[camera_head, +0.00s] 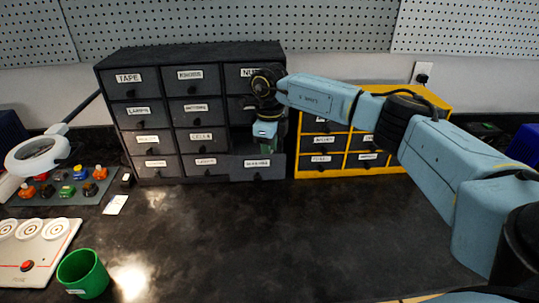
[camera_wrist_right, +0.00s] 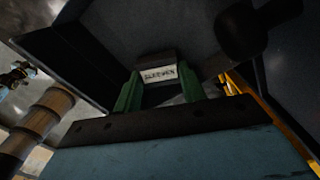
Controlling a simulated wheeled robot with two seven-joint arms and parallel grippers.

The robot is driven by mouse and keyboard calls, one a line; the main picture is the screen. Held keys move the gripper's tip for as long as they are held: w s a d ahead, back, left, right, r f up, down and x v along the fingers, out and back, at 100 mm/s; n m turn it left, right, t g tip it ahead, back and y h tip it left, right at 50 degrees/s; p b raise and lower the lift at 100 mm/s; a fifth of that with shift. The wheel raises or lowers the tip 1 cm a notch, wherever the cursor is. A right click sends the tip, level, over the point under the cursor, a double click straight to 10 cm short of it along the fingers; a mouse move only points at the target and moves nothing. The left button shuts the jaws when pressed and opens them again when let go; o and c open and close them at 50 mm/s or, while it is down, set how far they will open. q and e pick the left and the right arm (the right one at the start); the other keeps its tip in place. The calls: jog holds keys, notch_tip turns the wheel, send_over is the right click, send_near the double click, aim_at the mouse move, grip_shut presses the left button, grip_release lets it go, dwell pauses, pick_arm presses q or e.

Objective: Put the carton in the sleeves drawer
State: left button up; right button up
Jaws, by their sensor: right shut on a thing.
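The dark drawer cabinet (camera_head: 190,62) stands against the back wall. A drawer at its lower right (camera_head: 240,171) is pulled out, with a dark gap behind and above its front. Its label is too blurred to read surely. My right gripper (camera_head: 267,146) is over this drawer, green fingers downward. In the head view the carton is hidden by the gripper. My left gripper is not in view.
A yellow drawer unit (camera_head: 335,173) stands close right of the cabinet, behind my right arm. A green cup (camera_head: 83,272), a white panel with a red button (camera_head: 40,255) and a lamp (camera_head: 38,154) are at left. The middle counter is clear.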

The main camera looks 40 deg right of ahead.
jog(key=shift+f, duration=0.7)
jog(key=shift+f, duration=0.1)
jog(key=o, duration=0.7)
jog(key=shift+o, duration=0.2)
notch_tip(320, 180, up, 12)
jog(key=shift+p, duration=0.45)
